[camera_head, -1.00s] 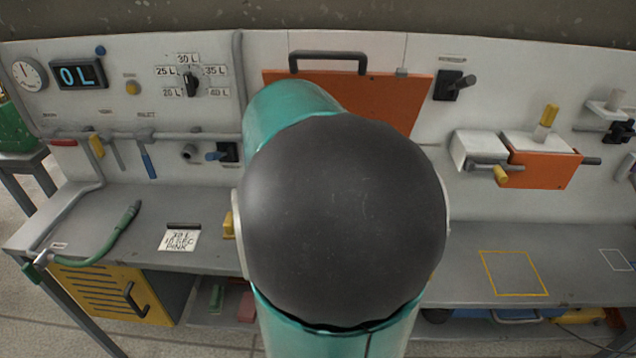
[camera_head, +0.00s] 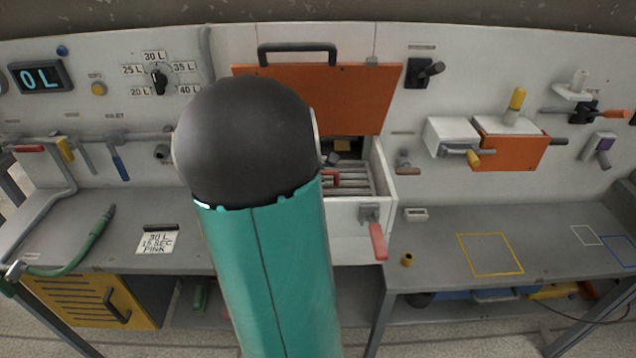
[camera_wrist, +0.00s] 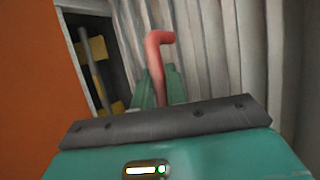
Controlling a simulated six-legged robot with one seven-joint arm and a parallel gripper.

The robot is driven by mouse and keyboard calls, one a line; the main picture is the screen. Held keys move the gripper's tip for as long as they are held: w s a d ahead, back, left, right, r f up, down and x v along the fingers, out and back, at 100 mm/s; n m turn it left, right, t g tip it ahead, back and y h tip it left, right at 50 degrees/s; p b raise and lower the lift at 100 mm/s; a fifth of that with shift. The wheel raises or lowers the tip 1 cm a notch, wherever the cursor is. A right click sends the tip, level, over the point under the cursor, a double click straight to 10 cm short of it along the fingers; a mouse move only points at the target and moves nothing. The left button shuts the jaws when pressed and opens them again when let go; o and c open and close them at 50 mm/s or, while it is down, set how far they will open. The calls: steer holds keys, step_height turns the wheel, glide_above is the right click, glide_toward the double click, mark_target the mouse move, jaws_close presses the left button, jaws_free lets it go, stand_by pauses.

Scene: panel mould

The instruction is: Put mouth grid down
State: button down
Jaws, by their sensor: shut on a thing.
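The mouth grid (camera_head: 352,183) shows as pale bars inside the white mouth below the raised orange door in the head view. A red bent handle (camera_wrist: 160,48) stands up between the green fingers of my gripper (camera_wrist: 160,82) in the wrist view. My gripper is shut on this handle. Pale ribs (camera_wrist: 205,50) fill the background behind it. In the head view my arm covers the left part of the mouth and most of my gripper. Whether the grid lies flat or is tilted is not clear.
The orange door (camera_head: 325,95) is above the mouth. A red lever (camera_head: 377,241) sticks out at the mouth's front right. The yellow-outlined square (camera_head: 490,254) is bare.

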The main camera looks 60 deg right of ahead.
steer(key=shift+f, duration=1.6)
steer(key=c, duration=1.4)
jaws_free()
steer(key=shift+f, duration=0.1)
steer(key=v, duration=1.2)
